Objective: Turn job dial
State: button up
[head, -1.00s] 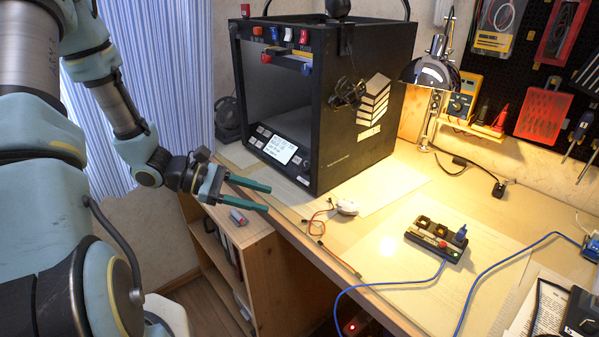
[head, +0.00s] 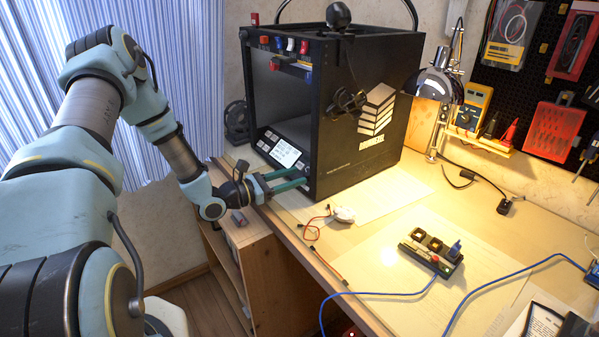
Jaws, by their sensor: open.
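A black box-shaped 3D printer (head: 375,150) stands on the wooden desk, its open front facing left. Its slanted front panel (head: 262,148) carries a lit white screen (head: 285,152) with small buttons beside it. My gripper (head: 305,177) has two green fingers, open and apart, reaching right to the lower right corner of this panel. No job dial shows clearly; the panel's lower right end is partly hidden behind the fingers. I cannot tell whether the fingers touch the panel or straddle a knob there.
A row of coloured switches (head: 291,45) lines the printer's top front edge. A small red and grey object (head: 239,218) lies on the shelf top below my gripper. A white piece with red wires (head: 343,214) and a button box (head: 431,250) with a blue cable lie on the desk.

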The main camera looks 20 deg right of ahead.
aim_at(308, 174)
jog(key=shift+w+d, duration=0.1)
jog(key=shift+d, duration=1.05)
grip_shut()
